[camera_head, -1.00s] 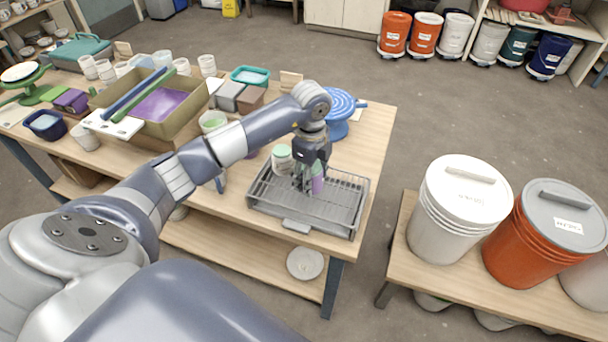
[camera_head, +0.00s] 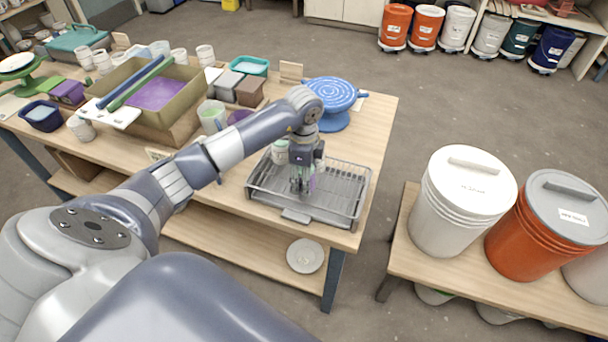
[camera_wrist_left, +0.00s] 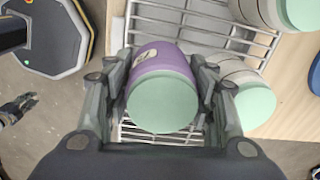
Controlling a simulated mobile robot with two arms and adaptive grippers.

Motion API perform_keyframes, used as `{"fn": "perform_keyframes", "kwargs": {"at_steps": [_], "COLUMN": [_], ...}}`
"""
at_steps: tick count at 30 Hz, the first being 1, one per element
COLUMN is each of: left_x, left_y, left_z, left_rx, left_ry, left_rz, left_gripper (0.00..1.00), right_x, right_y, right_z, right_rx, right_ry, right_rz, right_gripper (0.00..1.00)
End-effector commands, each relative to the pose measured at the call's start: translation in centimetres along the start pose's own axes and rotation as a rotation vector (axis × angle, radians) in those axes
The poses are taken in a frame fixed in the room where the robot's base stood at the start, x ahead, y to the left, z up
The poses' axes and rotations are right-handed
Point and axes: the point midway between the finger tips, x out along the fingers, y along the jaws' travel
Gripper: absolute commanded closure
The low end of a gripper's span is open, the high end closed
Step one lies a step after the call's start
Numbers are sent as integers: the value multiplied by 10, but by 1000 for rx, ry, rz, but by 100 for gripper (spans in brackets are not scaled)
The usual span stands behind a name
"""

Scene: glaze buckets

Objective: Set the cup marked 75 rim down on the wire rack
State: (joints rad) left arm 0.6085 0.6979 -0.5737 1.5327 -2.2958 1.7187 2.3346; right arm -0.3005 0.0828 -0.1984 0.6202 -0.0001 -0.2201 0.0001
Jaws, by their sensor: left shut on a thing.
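My left gripper (camera_head: 303,186) is shut on a purple cup (camera_wrist_left: 172,62) with a mint-green end. In the left wrist view the fingers clasp its sides, and its flat mint-green end faces up at the camera. A small pale label sits on its side; the mark is too small to read. In the head view the gripper points down over the wire rack (camera_head: 345,196), with the cup mostly hidden behind the fingers. I cannot tell whether the cup touches the rack. The rack's bars also show in the left wrist view (camera_wrist_left: 160,20).
Pale cups with mint-green ends stand at the rack's left side (camera_head: 280,152), close beside one finger in the left wrist view (camera_wrist_left: 252,100). A blue banding wheel (camera_head: 333,92) stands behind the rack. The rack's right part is clear. Lidded buckets (camera_head: 462,195) stand at right.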

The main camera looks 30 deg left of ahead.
Motion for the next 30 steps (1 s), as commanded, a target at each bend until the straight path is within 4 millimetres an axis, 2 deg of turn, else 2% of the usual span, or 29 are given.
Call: {"fn": "perform_keyframes", "kwargs": {"at_steps": [30], "left_x": [6], "left_y": [0], "left_z": [0], "left_rx": [1], "left_ry": [0], "left_rz": [-1], "left_gripper": [82], "right_x": [3], "right_y": [-5], "right_z": [-1], "right_rx": [0], "right_ry": [2], "right_rz": [-6], "right_gripper": [69]}}
